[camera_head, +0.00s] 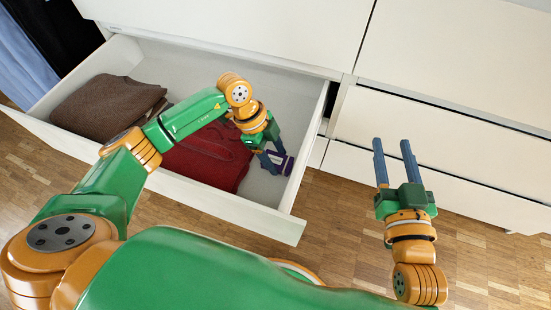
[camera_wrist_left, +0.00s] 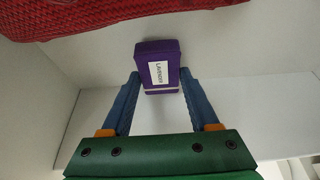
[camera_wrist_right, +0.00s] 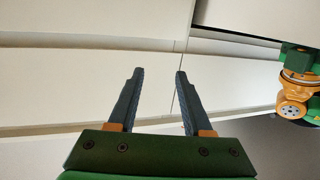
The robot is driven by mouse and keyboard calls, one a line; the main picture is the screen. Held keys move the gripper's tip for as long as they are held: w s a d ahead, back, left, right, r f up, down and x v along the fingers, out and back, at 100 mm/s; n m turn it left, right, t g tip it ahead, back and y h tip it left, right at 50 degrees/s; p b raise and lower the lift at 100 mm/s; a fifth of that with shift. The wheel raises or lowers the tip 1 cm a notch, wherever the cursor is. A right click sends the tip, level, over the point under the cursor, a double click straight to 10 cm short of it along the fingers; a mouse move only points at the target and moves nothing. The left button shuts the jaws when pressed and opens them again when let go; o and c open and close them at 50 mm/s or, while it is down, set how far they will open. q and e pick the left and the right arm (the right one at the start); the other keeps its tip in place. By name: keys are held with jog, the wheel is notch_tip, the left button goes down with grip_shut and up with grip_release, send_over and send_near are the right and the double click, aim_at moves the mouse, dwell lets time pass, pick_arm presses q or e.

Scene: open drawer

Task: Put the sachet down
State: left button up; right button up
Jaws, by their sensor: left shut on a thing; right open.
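The sachet (camera_wrist_left: 158,60) is a small purple block with a white label reading "LAVENDER", seen in the left wrist view. In the head view the sachet (camera_head: 288,165) shows as a purple bit at the fingertips. My left gripper (camera_head: 275,160) is inside the open drawer near its right end, shut on the sachet. In the left wrist view the left gripper's fingers (camera_wrist_left: 158,85) lie on both sides of the sachet. I cannot tell whether the sachet touches the drawer floor. My right gripper (camera_head: 395,143) is open and empty, outside the drawer to the right.
The open white drawer (camera_head: 255,219) holds a folded red knit garment (camera_head: 205,160) in the middle and brown folded clothing (camera_head: 105,105) at the left. Bare drawer floor lies right of the red garment. Closed drawer fronts (camera_head: 450,140) stand at the right above a wooden floor (camera_head: 340,230).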

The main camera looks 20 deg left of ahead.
pick_arm(q)
jog(key=shift+f, duration=0.35)
pick_arm(e)
jog(key=r, duration=0.1)
jog(key=r+t, duration=0.1)
jog(key=shift+a+r+y, duration=0.2)
jog(key=shift+r+y, duration=0.1)
jog(key=shift+r, duration=0.1)
pick_arm(q)
jog(key=o, duration=1.3)
jog(key=shift+o, duration=0.2)
